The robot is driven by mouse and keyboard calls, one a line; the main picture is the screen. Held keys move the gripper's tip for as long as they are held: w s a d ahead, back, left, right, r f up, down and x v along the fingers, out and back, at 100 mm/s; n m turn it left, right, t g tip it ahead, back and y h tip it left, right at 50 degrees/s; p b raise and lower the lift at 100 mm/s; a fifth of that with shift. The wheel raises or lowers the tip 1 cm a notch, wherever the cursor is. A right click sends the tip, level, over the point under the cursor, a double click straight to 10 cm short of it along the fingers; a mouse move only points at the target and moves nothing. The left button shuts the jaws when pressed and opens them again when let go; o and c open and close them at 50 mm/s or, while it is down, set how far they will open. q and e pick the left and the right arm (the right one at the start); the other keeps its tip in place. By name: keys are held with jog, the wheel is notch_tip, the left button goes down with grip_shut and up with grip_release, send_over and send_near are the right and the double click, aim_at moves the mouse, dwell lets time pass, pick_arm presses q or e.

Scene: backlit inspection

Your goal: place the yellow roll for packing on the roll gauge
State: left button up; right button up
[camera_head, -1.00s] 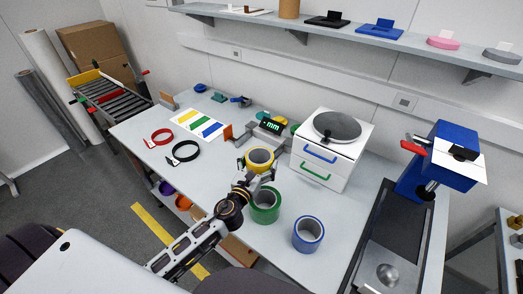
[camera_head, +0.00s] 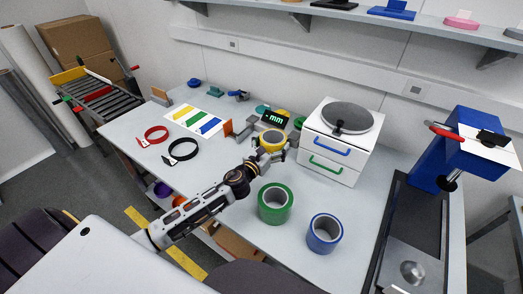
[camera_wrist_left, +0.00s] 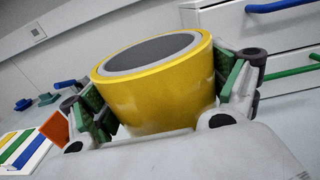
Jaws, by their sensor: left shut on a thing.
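The yellow roll (camera_head: 272,136), a wide tape ring with a grey inside, is held by my left gripper (camera_head: 271,151). In the left wrist view the yellow roll (camera_wrist_left: 165,95) sits slightly tilted between the green-padded fingers (camera_wrist_left: 160,105), which press on both sides. The roll gauge has a black display (camera_head: 274,119) reading mm and an orange end plate (camera_head: 228,128). The roll is just in front of the display and hides part of the gauge. Whether it touches the gauge I cannot tell. My right gripper is out of view.
A green roll (camera_head: 275,204) and a blue roll (camera_head: 324,233) stand near the front edge. A white drawer unit (camera_head: 333,150) is close to the right of the gripper. Red and black rings (camera_head: 182,150) and a striped card (camera_head: 194,119) lie left.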

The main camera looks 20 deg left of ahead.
aim_at(268, 140)
pick_arm(q)
jog(key=shift+h, duration=0.3)
jog(key=w+a+b, duration=0.1)
jog(key=w+b, duration=0.1)
jog(key=w, duration=0.1)
jog(key=w+a+f+b, duration=0.1)
jog(key=shift+w+a, duration=0.2)
jog(key=shift+a, duration=0.15)
jog(key=w+a+r+b, duration=0.1)
jog(key=w+a+b, duration=0.4)
jog(key=a, duration=0.3)
jog(key=shift+w+r, duration=0.15)
jog(key=shift+w, duration=0.7)
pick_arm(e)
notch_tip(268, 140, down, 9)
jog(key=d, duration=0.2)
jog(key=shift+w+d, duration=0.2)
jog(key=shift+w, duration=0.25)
pick_arm(q)
jog(key=shift+d, duration=0.1)
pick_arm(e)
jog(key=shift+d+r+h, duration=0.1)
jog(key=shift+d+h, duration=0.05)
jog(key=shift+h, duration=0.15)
